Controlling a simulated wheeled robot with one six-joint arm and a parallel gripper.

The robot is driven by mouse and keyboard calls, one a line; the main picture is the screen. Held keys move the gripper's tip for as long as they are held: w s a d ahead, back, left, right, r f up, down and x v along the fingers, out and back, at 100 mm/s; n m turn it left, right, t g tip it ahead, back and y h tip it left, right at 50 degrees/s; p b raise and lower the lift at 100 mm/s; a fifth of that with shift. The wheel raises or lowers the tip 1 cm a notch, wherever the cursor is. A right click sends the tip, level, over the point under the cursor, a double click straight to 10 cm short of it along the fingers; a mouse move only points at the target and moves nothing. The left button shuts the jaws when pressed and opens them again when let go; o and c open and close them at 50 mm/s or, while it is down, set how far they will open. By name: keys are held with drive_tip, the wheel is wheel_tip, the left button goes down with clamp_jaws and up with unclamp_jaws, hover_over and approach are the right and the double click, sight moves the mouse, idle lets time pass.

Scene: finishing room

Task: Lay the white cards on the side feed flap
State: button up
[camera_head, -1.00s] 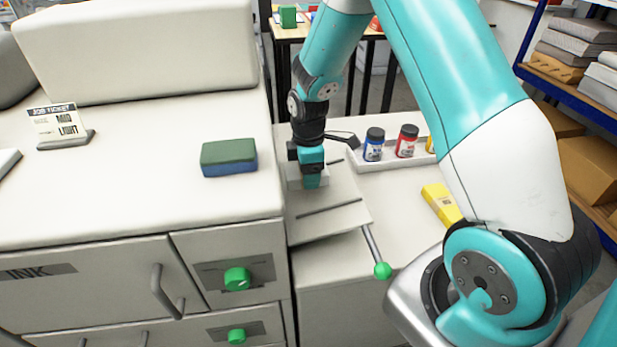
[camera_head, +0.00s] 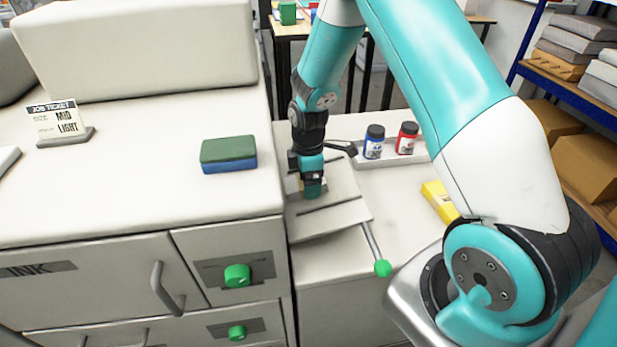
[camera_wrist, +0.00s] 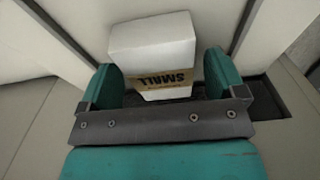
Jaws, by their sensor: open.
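In the head view my gripper (camera_head: 312,190) is low over the side feed flap (camera_head: 340,208), a pale sloping panel with dark slots. The cards (camera_head: 291,186) show only partly there, at the flap's left side behind the gripper. They appear to rest on the flap; the gripper hides the contact.
A lever with a green knob (camera_head: 382,268) sticks out at the flap's front right. A tray (camera_head: 375,162) with ink bottles stands behind. A yellow object (camera_head: 440,200) lies to the right. A green and blue sponge-like block (camera_head: 229,156) sits on the machine top (camera_head: 110,190).

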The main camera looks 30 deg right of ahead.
wheel_tip(320, 180, up, 12)
drive_tip(key=b, duration=0.2)
drive_tip(key=s+a+r+m+y, duration=0.2)
drive_tip(key=s+a+r, duration=0.4)
drive_tip(key=s+a, duration=0.3)
drive_tip(key=s+a+r+m+y, duration=0.2)
drive_tip(key=s+a+r+m, duration=0.2)
drive_tip(key=s, duration=1.1)
drive_tip(key=a+r, duration=0.2)
drive_tip(key=a, duration=0.2)
drive_tip(key=shift+s+a, duration=0.35)
drive_tip(key=shift+s, duration=0.05)
